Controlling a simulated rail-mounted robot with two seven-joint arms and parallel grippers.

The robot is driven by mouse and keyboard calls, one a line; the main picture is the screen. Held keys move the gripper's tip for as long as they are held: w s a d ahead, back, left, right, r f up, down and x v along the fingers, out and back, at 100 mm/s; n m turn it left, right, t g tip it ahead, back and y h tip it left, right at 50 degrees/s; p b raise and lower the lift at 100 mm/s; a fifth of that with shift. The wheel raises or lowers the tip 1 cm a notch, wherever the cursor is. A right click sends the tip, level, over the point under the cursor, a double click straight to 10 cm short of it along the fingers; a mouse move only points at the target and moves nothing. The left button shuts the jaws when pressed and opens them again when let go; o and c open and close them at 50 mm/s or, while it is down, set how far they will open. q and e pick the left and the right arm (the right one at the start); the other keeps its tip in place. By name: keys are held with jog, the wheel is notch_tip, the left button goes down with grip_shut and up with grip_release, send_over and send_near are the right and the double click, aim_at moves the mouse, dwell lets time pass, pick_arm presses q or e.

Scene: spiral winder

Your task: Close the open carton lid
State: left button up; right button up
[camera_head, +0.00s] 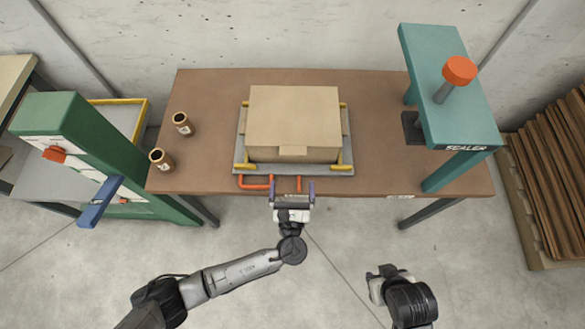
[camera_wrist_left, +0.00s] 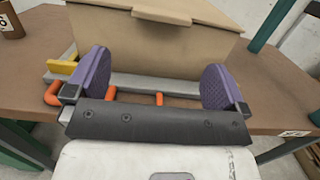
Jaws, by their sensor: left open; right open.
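The tan carton (camera_head: 292,122) sits on a grey tray (camera_head: 240,160) in the middle of the brown table. Its lid lies over the top, looking flat from above, with a small tab at the front edge. In the left wrist view the carton's front face (camera_wrist_left: 150,45) and the tab (camera_wrist_left: 162,16) show; whether the lid is fully seated is hard to tell. My left gripper (camera_head: 292,188) is open and empty at the table's front edge, before the tray. Its purple fingers (camera_wrist_left: 158,82) are spread apart, not touching the carton. My right gripper (camera_head: 380,275) is open, low over the floor at right.
Yellow guides flank the carton on the tray, and an orange handle (camera_head: 256,182) sticks out in front. Two brown cups (camera_head: 162,159) stand at left. A teal sealer press (camera_head: 445,85) stands at the table's right end, a green machine (camera_head: 75,135) at left.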

pick_arm(q)
jog(key=shift+s+a+f, duration=0.1)
jog(key=shift+s+f, duration=0.1)
jog(key=shift+s, duration=1.15)
jog(key=shift+s+f, duration=0.2)
jog(key=shift+s, duration=1.15)
